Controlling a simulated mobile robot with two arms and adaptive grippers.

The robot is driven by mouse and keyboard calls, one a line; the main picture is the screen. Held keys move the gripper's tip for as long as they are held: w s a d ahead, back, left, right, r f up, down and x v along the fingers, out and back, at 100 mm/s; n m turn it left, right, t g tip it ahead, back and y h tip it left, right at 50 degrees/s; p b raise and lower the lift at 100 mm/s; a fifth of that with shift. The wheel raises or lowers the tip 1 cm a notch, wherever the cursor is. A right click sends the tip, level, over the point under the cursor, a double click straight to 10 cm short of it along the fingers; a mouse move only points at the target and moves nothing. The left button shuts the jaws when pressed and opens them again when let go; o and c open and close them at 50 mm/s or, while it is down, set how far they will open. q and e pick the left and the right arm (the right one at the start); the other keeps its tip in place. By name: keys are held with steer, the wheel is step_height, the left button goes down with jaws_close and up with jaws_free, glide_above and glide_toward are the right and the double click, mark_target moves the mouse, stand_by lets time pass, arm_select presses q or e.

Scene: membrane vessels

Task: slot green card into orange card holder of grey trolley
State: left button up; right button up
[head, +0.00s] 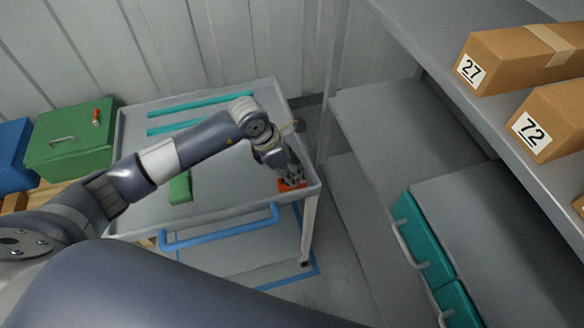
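The grey trolley (223,190) stands in the middle of the head view, with a blue handle (222,228) along its near side. The orange card holder (291,186) is at the trolley top's near right corner. My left gripper (290,176) points down right at the holder and partly covers it. Its fingers are small and dark, and I cannot tell whether they are open or shut. No green card can be made out at the fingers. A green block-like piece (180,188) lies on the trolley top, partly behind my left arm. My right gripper is not in view.
Teal strips (190,105) lie at the trolley's far side. A green box (70,140) and a blue box (12,152) stand at the left. Shelves at the right hold cardboard boxes (512,72) and teal drawers (420,240). Blue lines mark the floor.

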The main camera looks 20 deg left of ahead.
arm_select(q)
steer(key=v, duration=1.2)
steer(key=shift+f, duration=0.1)
